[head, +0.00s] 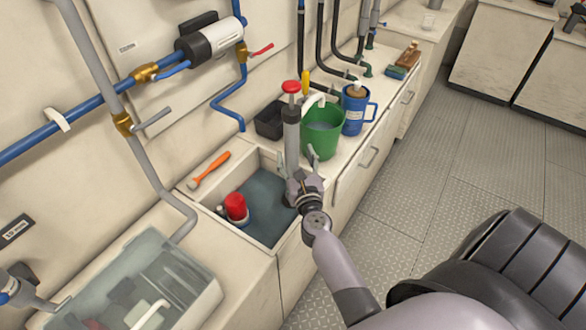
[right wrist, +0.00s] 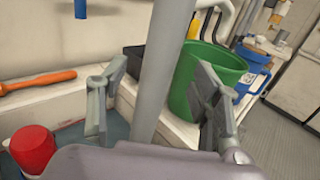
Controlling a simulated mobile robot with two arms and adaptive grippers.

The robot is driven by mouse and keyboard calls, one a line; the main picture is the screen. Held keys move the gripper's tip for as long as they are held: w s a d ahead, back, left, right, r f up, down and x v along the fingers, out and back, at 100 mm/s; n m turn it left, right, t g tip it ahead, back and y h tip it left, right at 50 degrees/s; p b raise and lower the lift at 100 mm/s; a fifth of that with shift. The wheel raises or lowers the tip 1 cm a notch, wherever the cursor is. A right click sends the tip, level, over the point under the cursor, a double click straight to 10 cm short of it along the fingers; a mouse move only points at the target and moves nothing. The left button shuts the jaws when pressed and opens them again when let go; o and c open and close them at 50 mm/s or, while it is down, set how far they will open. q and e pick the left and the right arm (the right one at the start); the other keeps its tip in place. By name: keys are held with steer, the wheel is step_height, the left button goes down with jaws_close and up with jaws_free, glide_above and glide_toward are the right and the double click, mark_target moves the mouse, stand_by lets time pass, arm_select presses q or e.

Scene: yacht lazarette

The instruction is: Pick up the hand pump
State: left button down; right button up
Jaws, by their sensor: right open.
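The hand pump (head: 291,130) stands upright, a grey tube with a red knob on top, at the front right corner of the sunken bin in the counter. In the right wrist view its grey tube (right wrist: 161,75) rises between my two fingers. My right gripper (head: 297,160) is open, with one finger on each side of the tube. The fingers appear apart from the tube. The pump's lower end is hidden behind my gripper. My left gripper is not in view.
A green bucket (head: 322,132) stands close to the right of the pump, with a blue jug (head: 355,108) beyond it. A black tray (head: 269,121) is behind. A red-capped container (head: 236,207) sits in the bin (head: 264,205). An orange-handled tool (head: 211,168) lies on the counter.

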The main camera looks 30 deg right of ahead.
mark_target(293, 147)
steer(key=x, duration=0.7)
steer(key=shift+s, duration=0.1)
steer(key=shift+c, duration=0.5)
jaws_close()
stand_by(0.4)
steer(key=shift+r, duration=0.1)
